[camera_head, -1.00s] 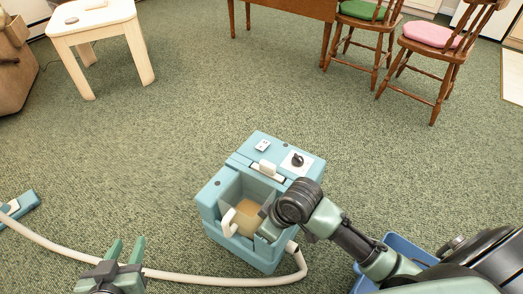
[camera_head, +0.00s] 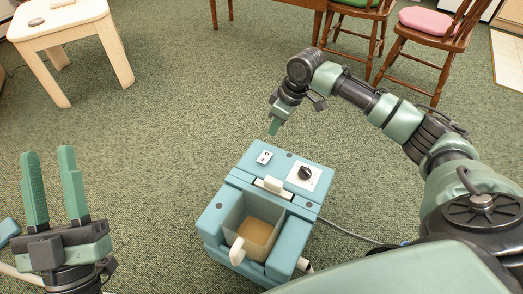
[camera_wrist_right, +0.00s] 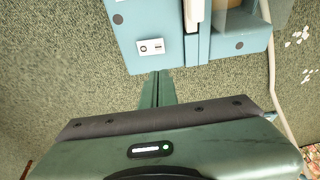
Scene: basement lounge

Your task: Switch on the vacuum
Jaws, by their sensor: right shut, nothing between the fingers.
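The vacuum (camera_head: 232,197) is a boxy teal machine on the carpet, with an open front bin holding brownish contents. Its top has a small white rocker switch plate (camera_head: 264,157), a black knob on a white plate (camera_head: 305,173) and a white latch (camera_head: 273,184). The switch plate also shows in the right wrist view (camera_wrist_right: 151,46). My right gripper (camera_head: 272,129) is shut and empty, pointing down by the vacuum's back edge near the switch plate, apart from it. In the wrist view its fingertips (camera_wrist_right: 157,73) lie just below the plate. My left gripper (camera_head: 52,160) is open and empty, left of the vacuum.
A pale hose (camera_wrist_right: 268,70) runs beside the vacuum. White scraps (camera_wrist_right: 300,36) lie on the carpet. A white-topped table (camera_head: 62,22) stands at back left and a chair with a pink cushion (camera_head: 436,24) at back right. The carpet between is clear.

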